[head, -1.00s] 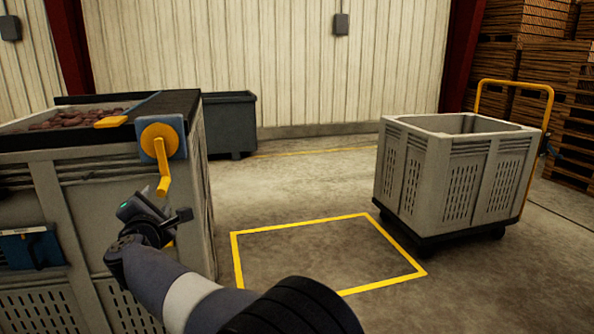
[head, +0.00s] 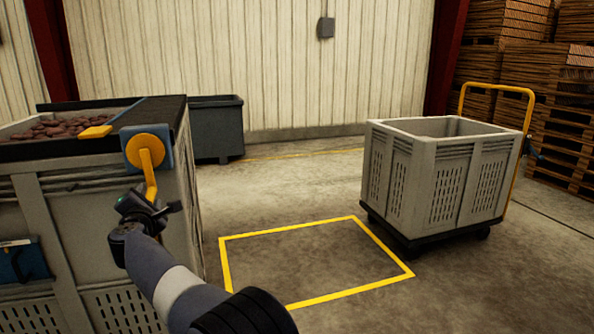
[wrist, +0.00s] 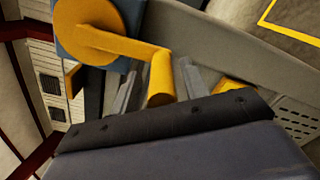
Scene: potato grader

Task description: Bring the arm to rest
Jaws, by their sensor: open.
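A yellow crank (head: 145,153) sits on a blue plate at the corner of the grader bin (head: 60,190), its arm and handle hanging down. It also shows at the upper left of the wrist view (wrist: 95,28). My gripper (head: 157,204) is at the lower end of the crank, at the bin's right side. In the wrist view the two grey fingers stand apart, with the crank handle (wrist: 161,78) showing between them. I cannot tell whether either finger touches the handle.
Potatoes (head: 50,128) lie on top of the bin beside a yellow lever (head: 96,132). A yellow floor outline (head: 318,222) is empty. A grey crate (head: 440,180) stands on a cart at right. A dark bin (head: 216,130) and stacked pallets (head: 570,110) are behind.

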